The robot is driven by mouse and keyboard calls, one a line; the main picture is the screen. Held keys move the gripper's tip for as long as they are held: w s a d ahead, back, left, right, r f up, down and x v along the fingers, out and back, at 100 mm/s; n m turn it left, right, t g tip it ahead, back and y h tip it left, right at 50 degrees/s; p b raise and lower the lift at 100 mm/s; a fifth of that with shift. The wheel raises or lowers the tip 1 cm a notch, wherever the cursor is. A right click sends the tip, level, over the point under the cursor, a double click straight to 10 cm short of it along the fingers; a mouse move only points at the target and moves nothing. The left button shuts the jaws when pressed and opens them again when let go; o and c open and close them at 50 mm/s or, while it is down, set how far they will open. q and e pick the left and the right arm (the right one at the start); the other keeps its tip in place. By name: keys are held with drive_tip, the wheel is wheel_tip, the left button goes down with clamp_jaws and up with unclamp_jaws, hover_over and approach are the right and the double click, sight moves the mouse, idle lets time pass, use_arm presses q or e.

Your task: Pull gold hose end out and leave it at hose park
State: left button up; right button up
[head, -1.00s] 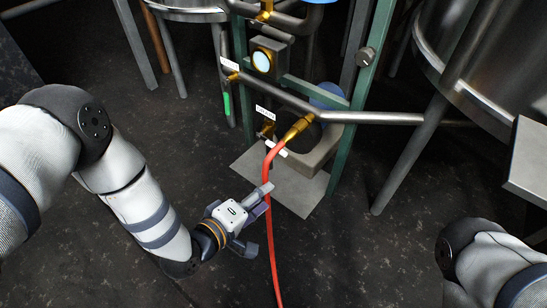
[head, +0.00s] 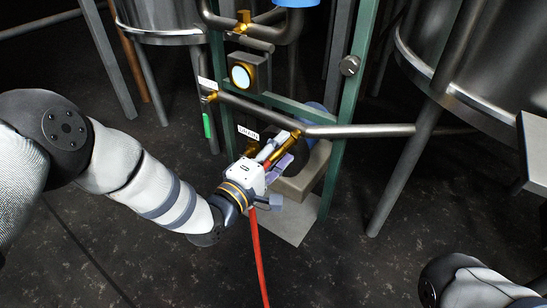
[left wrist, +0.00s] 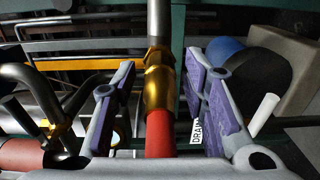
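The gold hose end (head: 289,143) sits on the slanted end of a grey pipe, with the red hose (head: 258,250) hanging down from it to the floor. My left gripper (head: 277,158) is at the gold end, partly covering it in the head view. In the left wrist view the gold end (left wrist: 157,82) lies between the two purple-padded fingers of the left gripper (left wrist: 161,76), with a gap visible on both sides. The fingers are open. My right gripper is out of the head view; only part of that arm shows at lower right. I cannot pick out the hose park.
A white label (head: 248,133) and a green-handled valve (head: 208,126) are left of the gold end. A green frame (head: 344,110) stands close on the right, with a grey pipe (head: 365,130) crossing it. Steel tanks (head: 465,60) stand behind.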

sight(267, 162)
use_arm(q)
clamp_jaws()
drive_tip(key=shift+s+a, duration=0.15)
idle(0.4)
drive_tip(key=shift+p+v, duration=0.95)
drive_tip(key=shift+v, duration=0.35)
drive_tip(key=shift+s+a, duration=0.3)
drive_tip(key=shift+s, duration=0.15)
